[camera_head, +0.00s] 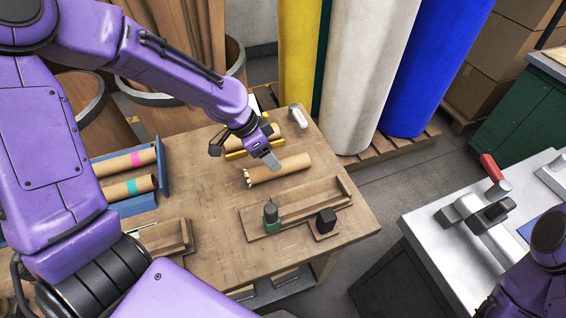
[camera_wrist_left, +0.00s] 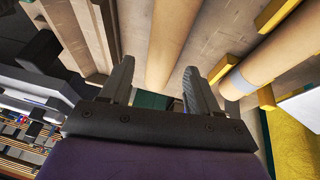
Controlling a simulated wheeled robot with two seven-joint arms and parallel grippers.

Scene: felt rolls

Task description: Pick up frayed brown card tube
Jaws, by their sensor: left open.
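The frayed brown card tube (camera_head: 284,168) lies on the wooden table, its ragged, pale-edged end to the left. My left gripper (camera_head: 270,161) is just above the tube's middle, and its finger hides a little of it. In the left wrist view my gripper (camera_wrist_left: 158,68) is open and empty. The tube (camera_wrist_left: 172,38) runs up the picture in the space between the two fingers. I cannot tell whether a finger touches it. My right gripper is not in view; only part of my right arm shows at the lower right.
Another brown tube with a grey band (camera_wrist_left: 236,82) lies in a yellow holder (camera_head: 236,154) just behind. A blue rack (camera_head: 164,166) holds banded tubes at left.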

